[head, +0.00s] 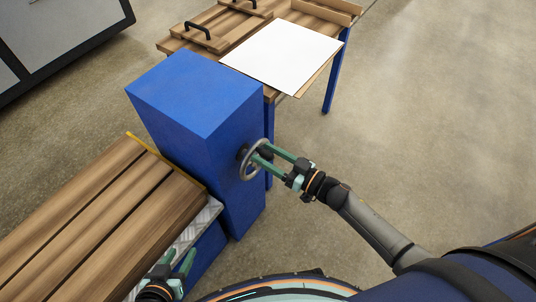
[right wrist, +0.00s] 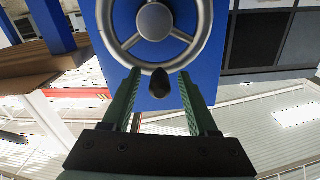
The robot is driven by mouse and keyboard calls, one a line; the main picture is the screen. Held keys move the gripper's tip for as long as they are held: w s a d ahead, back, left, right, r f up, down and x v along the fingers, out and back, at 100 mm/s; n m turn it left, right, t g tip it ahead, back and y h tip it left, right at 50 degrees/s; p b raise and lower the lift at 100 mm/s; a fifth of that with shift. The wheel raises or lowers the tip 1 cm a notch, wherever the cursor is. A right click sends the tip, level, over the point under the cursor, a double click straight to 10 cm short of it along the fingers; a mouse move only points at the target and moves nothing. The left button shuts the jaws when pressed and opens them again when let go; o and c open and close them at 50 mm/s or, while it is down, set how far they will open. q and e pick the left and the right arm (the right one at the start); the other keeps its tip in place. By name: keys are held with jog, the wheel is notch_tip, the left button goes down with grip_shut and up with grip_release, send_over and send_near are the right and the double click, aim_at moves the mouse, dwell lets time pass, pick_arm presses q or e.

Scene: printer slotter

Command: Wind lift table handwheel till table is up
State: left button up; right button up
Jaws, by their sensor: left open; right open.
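The grey handwheel (head: 245,165) is mounted on the side of the tall blue housing (head: 195,95). In the right wrist view the wheel (right wrist: 154,20) shows its hub, spokes and a dark knob (right wrist: 159,84) at its lower rim. My right gripper (head: 262,152) is open at the wheel, its fingers on either side of the knob. Whether a finger touches the knob, I cannot tell. My left gripper (head: 178,262) is open and empty, low beside the wood-topped table (head: 95,215), which stands against the housing.
Behind the housing, a second wooden table (head: 312,12) with blue legs bears a white sheet (head: 283,54) and a board with black handles (head: 198,31). A grey cabinet (head: 60,35) stands at the top left. The floor to the right is clear.

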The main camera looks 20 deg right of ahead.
grip_shut()
dwell(0.4)
dwell(1.0)
